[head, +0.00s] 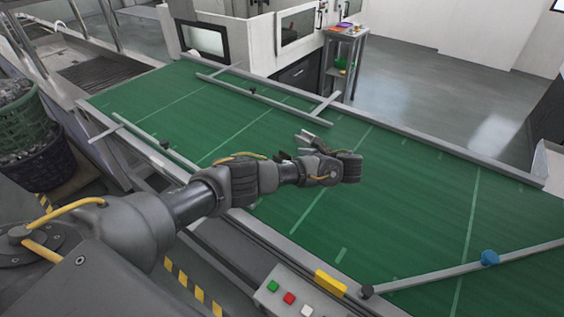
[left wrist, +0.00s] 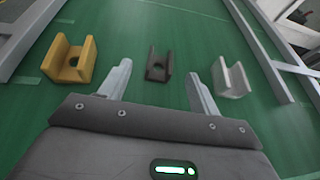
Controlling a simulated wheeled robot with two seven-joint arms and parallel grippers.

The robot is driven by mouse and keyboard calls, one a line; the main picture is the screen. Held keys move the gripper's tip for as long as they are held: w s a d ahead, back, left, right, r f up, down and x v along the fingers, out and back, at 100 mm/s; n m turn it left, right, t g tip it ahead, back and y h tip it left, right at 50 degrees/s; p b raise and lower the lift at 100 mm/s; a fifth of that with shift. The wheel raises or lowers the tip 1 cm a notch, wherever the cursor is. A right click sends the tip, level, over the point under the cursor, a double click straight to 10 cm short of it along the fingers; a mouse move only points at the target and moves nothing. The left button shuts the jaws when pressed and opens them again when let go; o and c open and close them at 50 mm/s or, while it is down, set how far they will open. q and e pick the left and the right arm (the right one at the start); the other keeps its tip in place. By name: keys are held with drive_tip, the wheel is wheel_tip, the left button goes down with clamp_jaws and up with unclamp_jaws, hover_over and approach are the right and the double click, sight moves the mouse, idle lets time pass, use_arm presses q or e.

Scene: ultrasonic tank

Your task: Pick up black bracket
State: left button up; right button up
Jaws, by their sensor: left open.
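The black bracket (left wrist: 158,66) is a small dark U-shaped block on the green surface in the left wrist view. It lies ahead of my left gripper (left wrist: 158,76), in the gap between the two fingertips, with green surface showing on both sides of it. A yellow-gold bracket (left wrist: 70,60) lies to its left, outside the left finger. A silver-grey bracket (left wrist: 229,78) lies to its right, outside the right finger. In the head view my left gripper (head: 296,146) is open over the green belt; I cannot make out the brackets there. My right gripper is not in view.
The green belt (head: 410,200) is broad and mostly clear. Metal guide rails (head: 262,98) stand along its far side, and another rail with a blue knob (head: 489,258) is at the lower right. A control panel with buttons (head: 289,298) is at the near edge.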

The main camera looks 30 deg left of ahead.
sight(280, 154)
use_arm(q)
drive_tip(key=shift+w+a+f+b, duration=0.3)
drive_tip(key=shift+a+f+b, duration=0.1)
drive_tip(key=shift+a+f, duration=0.1)
drive_tip(key=shift+w+a+f+b, duration=0.25)
drive_tip(key=shift+a+f+b, duration=0.15)
drive_tip(key=shift+a, duration=0.05)
drive_tip(key=shift+w+a, duration=0.1)
drive_tip(key=shift+a, duration=0.2)
drive_tip(key=shift+a+r, duration=0.1)
drive_tip(key=shift+a, duration=0.3)
drive_tip(key=p+x, duration=0.1)
drive_tip(key=x, duration=0.3)
drive_tip(key=shift+a+p, duration=0.35)
drive_tip(key=shift+d, duration=0.1)
drive_tip(key=shift+c, duration=0.6)
drive_tip(key=c, duration=1.1)
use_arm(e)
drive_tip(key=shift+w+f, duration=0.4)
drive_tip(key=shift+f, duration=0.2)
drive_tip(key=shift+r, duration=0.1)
